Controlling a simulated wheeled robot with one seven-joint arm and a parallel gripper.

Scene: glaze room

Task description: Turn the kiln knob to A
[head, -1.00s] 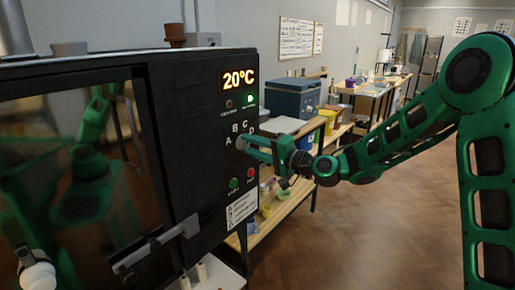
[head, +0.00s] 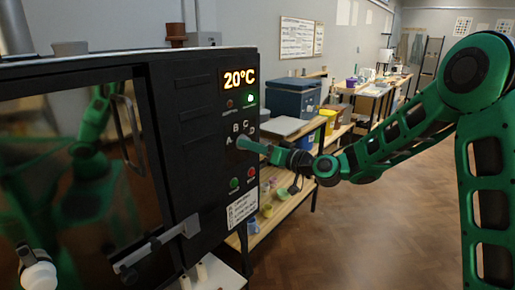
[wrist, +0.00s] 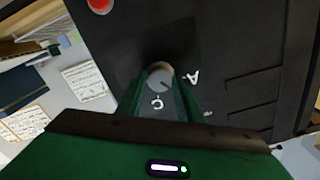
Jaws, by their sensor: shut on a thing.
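The kiln (head: 190,120) stands at the left, with its control panel facing my arm. The letters A, B, C and D ring the knob on the panel. In the head view my gripper (head: 242,144) reaches the panel from the right and hides the knob. In the wrist view the grey round knob (wrist: 160,72) sits between my two fingers, which are shut on it. A dark pointer line on the knob seems to face between the A (wrist: 193,76) and the C (wrist: 157,103), roughly toward B; I cannot be sure.
The display (head: 239,79) reads 20°C, with a lit green lamp (head: 250,98) below it. Green (head: 234,183) and red (head: 251,172) buttons sit under the knob. A door handle (head: 155,248) juts out at lower left. A shelf bench (head: 300,130) stands behind; the floor at right is clear.

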